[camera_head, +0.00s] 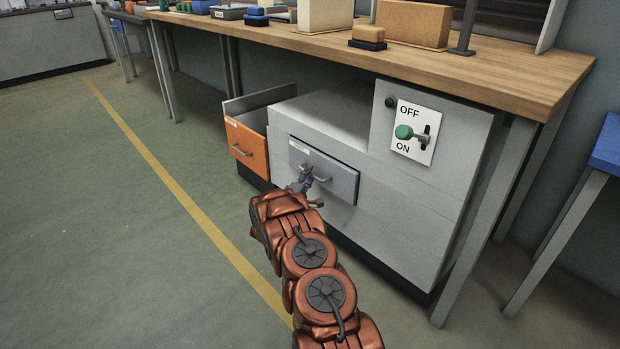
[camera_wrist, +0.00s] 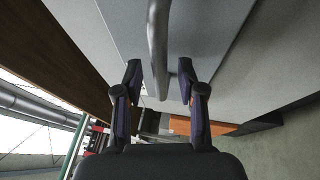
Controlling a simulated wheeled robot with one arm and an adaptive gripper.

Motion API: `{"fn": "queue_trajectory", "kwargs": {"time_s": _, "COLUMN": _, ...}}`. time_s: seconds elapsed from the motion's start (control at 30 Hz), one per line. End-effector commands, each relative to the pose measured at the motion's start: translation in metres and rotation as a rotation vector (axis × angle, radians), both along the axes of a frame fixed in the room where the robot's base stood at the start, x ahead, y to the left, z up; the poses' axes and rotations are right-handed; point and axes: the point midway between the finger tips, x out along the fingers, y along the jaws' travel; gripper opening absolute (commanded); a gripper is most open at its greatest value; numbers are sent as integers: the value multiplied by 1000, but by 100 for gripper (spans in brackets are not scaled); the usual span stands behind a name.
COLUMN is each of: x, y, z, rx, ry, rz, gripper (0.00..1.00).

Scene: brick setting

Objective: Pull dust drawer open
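A grey drawer front (camera_head: 340,180) with a bar handle (camera_head: 322,177) and a small white label sits in the grey cabinet under the bench. The label is too small to read, so I cannot confirm it is the dust drawer. My gripper (camera_head: 307,181) is at the left part of this handle. In the wrist view my gripper (camera_wrist: 160,78) has its two fingers apart, with the curved grey handle (camera_wrist: 158,45) between them. Gaps show on both sides of the bar. The grey drawer front (camera_wrist: 215,35) lies beyond the fingers.
An orange-fronted drawer (camera_head: 247,150) stands pulled out to the left. A switch panel (camera_head: 414,132) marked OFF and ON, with a green knob, is at right. The wooden benchtop (camera_head: 480,75) overhangs the cabinet. Open green floor (camera_head: 130,230) lies to the left, with a yellow line.

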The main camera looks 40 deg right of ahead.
Motion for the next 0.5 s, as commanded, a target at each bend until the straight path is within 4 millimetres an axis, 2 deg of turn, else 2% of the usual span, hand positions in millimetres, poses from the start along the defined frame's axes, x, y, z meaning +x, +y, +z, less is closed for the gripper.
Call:
{"fn": "queue_trajectory", "kwargs": {"time_s": 0.13, "x": 2, "y": -8, "z": 0, "rx": 2, "ry": 3, "rz": -1, "gripper": 39}}
{"fn": "queue_trajectory", "kwargs": {"time_s": 0.43, "x": 3, "y": -9, "z": 1, "rx": 2, "ry": 3, "rz": 0, "gripper": 39}}
{"fn": "queue_trajectory", "kwargs": {"time_s": 0.5, "x": 3, "y": -9, "z": 1, "rx": 2, "ry": 3, "rz": 0, "gripper": 32}}
